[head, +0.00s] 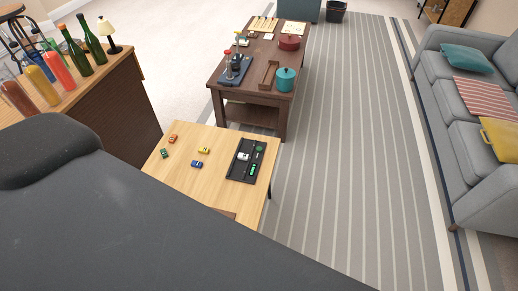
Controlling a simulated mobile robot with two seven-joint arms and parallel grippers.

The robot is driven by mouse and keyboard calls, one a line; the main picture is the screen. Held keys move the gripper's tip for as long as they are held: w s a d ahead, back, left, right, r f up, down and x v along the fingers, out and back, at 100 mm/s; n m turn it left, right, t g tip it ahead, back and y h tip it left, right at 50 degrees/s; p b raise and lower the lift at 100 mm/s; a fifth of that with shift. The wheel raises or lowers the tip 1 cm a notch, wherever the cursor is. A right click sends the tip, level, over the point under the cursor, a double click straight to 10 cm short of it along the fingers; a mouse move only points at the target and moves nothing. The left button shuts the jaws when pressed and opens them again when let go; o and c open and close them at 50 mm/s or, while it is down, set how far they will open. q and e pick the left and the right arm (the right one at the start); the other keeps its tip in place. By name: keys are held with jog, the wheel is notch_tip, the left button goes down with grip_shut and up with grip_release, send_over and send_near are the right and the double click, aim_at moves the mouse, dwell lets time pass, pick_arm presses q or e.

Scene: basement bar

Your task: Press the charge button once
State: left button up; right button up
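A black panel (235,172) lies on the right part of the light wooden table (187,181). A small white toy car (243,156) sits on the panel. A bright green bar (253,169) and a small dark green round spot (259,149) show on the panel's right side. The charge button is too small to identify for certain; the round spot may be it. Neither of my grippers is in view. A large dark part of my own body covers the lower left and hides the table's near side.
Orange (173,138), green (165,153), yellow (204,150) and blue (197,164) toy cars stand left of the panel. A dark wooden table (253,101) with pots stands behind. A bar counter (117,97) with bottles is left. Striped rug floor is clear to the right, before a grey sofa (446,103).

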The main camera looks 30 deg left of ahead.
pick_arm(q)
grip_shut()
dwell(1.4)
